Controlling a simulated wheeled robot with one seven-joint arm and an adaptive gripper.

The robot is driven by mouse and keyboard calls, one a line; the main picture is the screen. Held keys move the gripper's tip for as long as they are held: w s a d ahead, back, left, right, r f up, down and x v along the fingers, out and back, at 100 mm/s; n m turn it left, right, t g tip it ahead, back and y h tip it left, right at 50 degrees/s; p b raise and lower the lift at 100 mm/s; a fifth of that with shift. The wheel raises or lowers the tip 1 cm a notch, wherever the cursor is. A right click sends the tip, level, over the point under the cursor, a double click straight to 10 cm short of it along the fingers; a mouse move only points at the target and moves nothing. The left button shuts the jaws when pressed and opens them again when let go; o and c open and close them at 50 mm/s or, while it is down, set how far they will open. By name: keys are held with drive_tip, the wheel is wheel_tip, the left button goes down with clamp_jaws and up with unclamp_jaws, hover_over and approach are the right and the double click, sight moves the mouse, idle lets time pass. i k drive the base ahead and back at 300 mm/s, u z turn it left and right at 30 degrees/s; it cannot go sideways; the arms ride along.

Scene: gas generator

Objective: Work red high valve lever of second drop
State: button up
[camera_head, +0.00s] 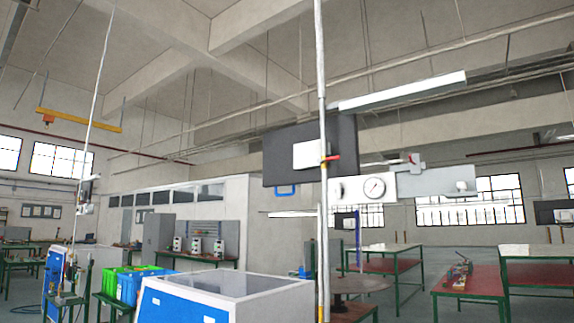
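A small red lever (332,158) sits on a pale vertical drop pipe (321,60) right of the picture's middle. It sticks out to the right of the pipe, in front of a dark panel. A yellow band shows on the pipe just below it. A second small reddish part (413,158) sits on a fitting farther right, above a grey plate with a round gauge (374,188). Another thin drop pipe (97,90) hangs at the left; I cannot make out a red lever on it. My gripper is not in view.
A dark panel (275,150) with a blue handle (286,190) hangs behind the pipe. A white and blue cabinet (220,300) stands low at centre-left, beside green and blue crates (125,285). Red and green workbenches (470,280) stand at the right, with floor between them.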

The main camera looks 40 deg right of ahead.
sight(329, 159)
drive_tip(key=z, duration=0.2)
drive_tip(key=i, duration=0.9)
drive_tip(key=z, duration=1.25)
drive_tip(key=i, duration=0.55)
drive_tip(key=z, duration=0.6)
